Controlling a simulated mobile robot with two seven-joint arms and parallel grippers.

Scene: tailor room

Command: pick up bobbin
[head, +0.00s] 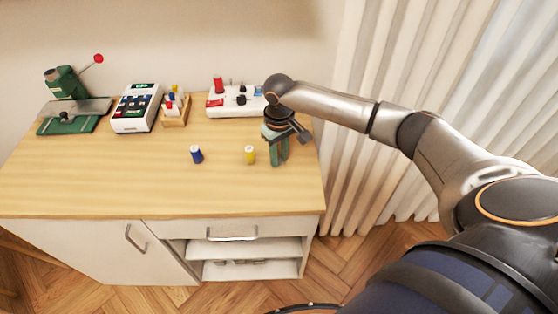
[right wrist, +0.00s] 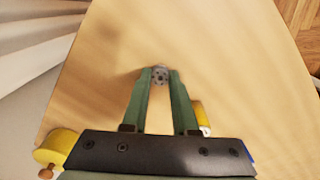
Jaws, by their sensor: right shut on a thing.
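My right gripper (head: 278,158) is over the right end of the wooden tabletop, fingers pointing down. In the right wrist view its green fingers (right wrist: 160,78) are closed at the tips on a small grey round bobbin (right wrist: 160,74) with dark holes in its face. The bobbin is too small or hidden to make out in the head view. I cannot tell whether it still touches the tabletop. My left gripper is not in view.
A yellow spool (head: 249,155) stands just left of the gripper, and a blue spool (head: 196,154) farther left. Behind are a white machine (head: 228,113), a wooden spool holder (head: 174,124), a keypad device (head: 136,118) and a green press (head: 68,125). The front-left tabletop is clear.

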